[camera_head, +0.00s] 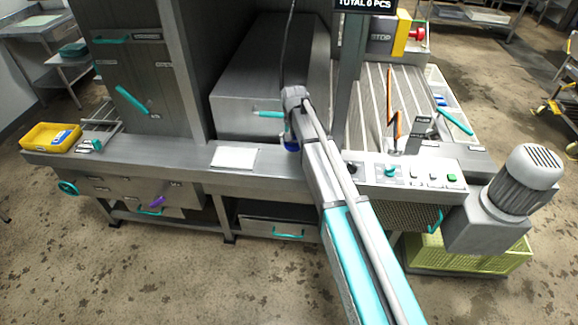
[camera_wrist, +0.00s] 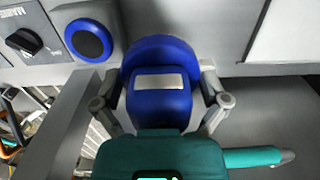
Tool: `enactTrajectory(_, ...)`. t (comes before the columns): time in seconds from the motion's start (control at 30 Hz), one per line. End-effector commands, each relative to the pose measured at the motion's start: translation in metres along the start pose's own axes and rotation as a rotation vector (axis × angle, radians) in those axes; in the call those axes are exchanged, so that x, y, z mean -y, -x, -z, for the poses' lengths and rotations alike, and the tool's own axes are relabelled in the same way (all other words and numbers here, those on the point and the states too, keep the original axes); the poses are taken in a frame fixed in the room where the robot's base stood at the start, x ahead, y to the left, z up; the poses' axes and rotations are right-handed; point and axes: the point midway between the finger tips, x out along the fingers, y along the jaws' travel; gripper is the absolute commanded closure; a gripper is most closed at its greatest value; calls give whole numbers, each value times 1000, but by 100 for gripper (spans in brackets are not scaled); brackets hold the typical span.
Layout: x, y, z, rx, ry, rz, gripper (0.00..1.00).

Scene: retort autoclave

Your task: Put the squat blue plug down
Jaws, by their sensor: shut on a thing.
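The squat blue plug (camera_wrist: 160,58) is between the fingers of my gripper (camera_wrist: 163,96) in the wrist view. It has a wide rounded rim and a narrower body with a grey plate. My gripper is shut on its sides. In the head view, a sliver of the blue plug (camera_head: 291,146) shows under my gripper (camera_head: 291,133), at the steel ledge in front of the chamber. My arm hides most of it. I cannot tell whether its underside touches the ledge.
A white sheet (camera_head: 234,157) lies on the ledge to the left. The control panel (camera_head: 405,173) with knobs and buttons is to the right. A teal handle (camera_head: 270,114) juts from the steel box behind. A yellow tray (camera_head: 50,137) stands far left. Bare ledge (camera_head: 190,149) lies left of the sheet.

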Motion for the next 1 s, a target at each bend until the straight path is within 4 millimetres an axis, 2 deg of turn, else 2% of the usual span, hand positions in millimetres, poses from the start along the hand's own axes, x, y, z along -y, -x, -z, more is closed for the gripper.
enactTrajectory(0.3, 10, 0, -4, 0, 15, 0, 67)
enactTrajectory(0.47, 8, 2, -12, 0, 17, 0, 67)
enactTrajectory(0.57, 2, 6, -26, 0, 18, 0, 67)
enactTrajectory(0.9, -36, 24, -104, 0, 18, 0, 67)
enactTrajectory(1.0, -43, 27, -121, 0, 19, 0, 67)
